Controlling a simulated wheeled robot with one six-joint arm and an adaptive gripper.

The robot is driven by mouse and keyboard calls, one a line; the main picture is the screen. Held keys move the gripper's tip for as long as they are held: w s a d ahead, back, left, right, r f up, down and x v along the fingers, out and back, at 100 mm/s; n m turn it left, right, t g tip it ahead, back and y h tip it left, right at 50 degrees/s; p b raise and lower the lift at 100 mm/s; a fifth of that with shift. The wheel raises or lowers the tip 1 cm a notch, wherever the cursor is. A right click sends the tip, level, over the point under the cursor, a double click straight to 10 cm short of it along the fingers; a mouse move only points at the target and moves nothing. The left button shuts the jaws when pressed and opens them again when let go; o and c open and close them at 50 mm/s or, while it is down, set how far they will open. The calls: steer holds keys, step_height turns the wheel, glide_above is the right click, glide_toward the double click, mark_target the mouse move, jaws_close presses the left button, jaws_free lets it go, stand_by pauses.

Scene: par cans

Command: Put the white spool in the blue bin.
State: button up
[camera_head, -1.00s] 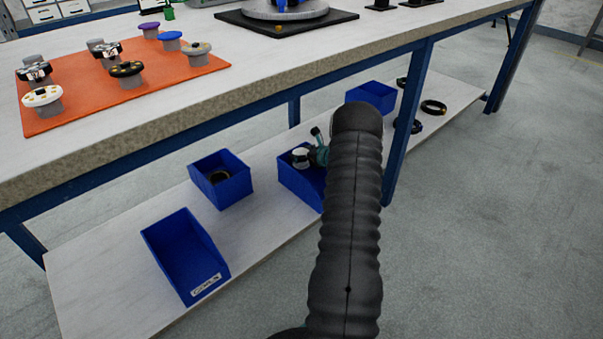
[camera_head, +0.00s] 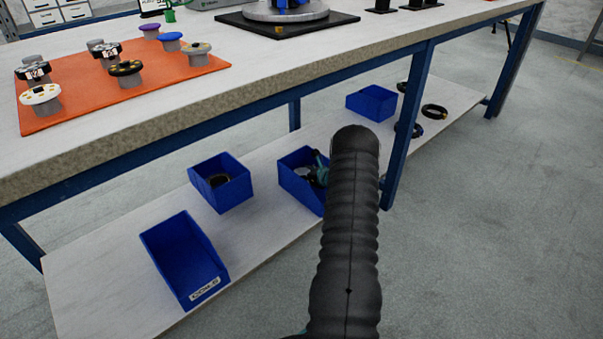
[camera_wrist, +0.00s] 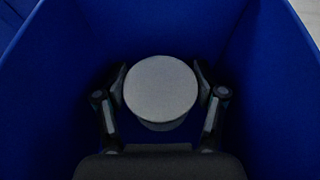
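The white spool (camera_wrist: 161,88) shows its round pale top between the two fingers of my gripper (camera_wrist: 161,84) in the wrist view. The fingers lie against its left and right sides. Both are down inside a blue bin (camera_wrist: 65,60), whose walls surround them. Whether the spool touches the bin floor cannot be told. In the head view this blue bin (camera_head: 297,184) stands on the lower shelf. My gripper (camera_head: 314,172) reaches into it, and my arm hides its right part. Only a little of the spool (camera_head: 302,171) shows there.
More blue bins stand on the shelf (camera_head: 115,272): a labelled empty one (camera_head: 185,262), one holding a dark ring (camera_head: 220,183), and one behind (camera_head: 371,102). The table (camera_head: 150,125) overhangs the shelf, with a leg (camera_head: 408,125) right of my arm. Several spools stand on the orange mat (camera_head: 125,101).

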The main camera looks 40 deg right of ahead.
steer(key=o, duration=0.4)
steer(key=shift+r, duration=0.25)
steer(key=p+v, duration=0.1)
steer(key=v, duration=0.6)
steer(key=shift+s, duration=0.25)
